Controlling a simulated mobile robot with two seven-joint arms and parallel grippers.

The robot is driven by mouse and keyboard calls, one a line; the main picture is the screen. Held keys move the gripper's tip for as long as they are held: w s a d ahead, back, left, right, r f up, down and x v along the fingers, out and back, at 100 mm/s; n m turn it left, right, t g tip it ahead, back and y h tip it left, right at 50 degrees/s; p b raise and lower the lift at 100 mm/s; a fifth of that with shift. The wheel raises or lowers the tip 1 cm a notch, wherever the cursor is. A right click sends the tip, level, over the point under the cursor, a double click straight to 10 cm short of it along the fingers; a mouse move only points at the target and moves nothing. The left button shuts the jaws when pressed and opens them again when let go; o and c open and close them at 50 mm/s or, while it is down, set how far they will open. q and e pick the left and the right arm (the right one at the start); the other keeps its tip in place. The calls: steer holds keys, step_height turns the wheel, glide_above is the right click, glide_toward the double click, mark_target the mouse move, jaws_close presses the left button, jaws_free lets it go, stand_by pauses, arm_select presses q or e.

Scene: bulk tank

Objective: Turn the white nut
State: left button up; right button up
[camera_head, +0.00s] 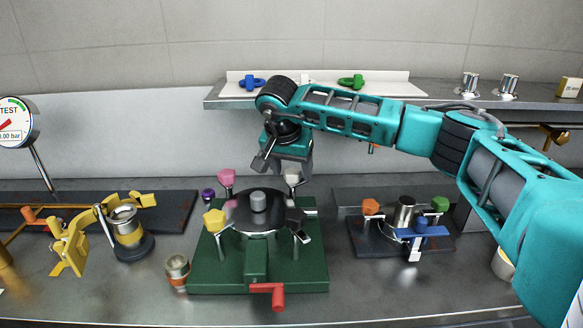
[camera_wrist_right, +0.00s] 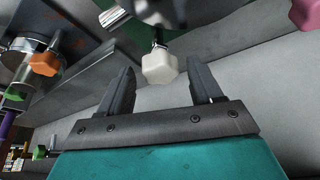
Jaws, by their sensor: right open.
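The white nut (camera_head: 292,177) is a faceted, off-white knob on a thin stem, at the back right of the round dark lid on the green fixture (camera_head: 205,275). In the right wrist view the white nut (camera_wrist_right: 159,66) shows ahead of my right gripper, between the lines of its two fingers and just beyond their tips. My right gripper (camera_head: 285,172) comes down from above and behind the nut in the head view. In the right wrist view its dark fingers (camera_wrist_right: 163,85) are apart with nothing between them. My left gripper is not in view.
Pink (camera_head: 226,177), yellow (camera_head: 214,220) and black (camera_head: 294,217) nuts stand around the lid. A red crank handle (camera_head: 277,295) sticks out in front. A smaller fixture with an orange nut (camera_head: 371,206) and blue handle (camera_head: 422,231) stands right. A shelf (camera_head: 225,102) runs behind.

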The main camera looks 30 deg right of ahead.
steer(key=c, duration=1.1)
steer(key=shift+o, duration=0.2)
steer(key=shift+r+m, duration=0.1)
steer(key=shift+m, duration=0.2)
steer(key=shift+a+m+g+p, duration=0.1)
steer(key=shift+m+g+p, duration=0.2)
steer(key=shift+m+p, duration=0.3)
steer(key=m+g+p, duration=0.1)
steer(key=m, duration=0.2)
steer(key=shift+w+h, duration=0.15)
steer(key=shift+h, duration=0.25)
steer(key=m+g+p, duration=0.1)
steer(key=m, duration=0.2)
steer(key=shift+w, duration=0.1)
steer(key=shift+m+g, duration=0.7)
steer(key=shift+m, duration=0.8)
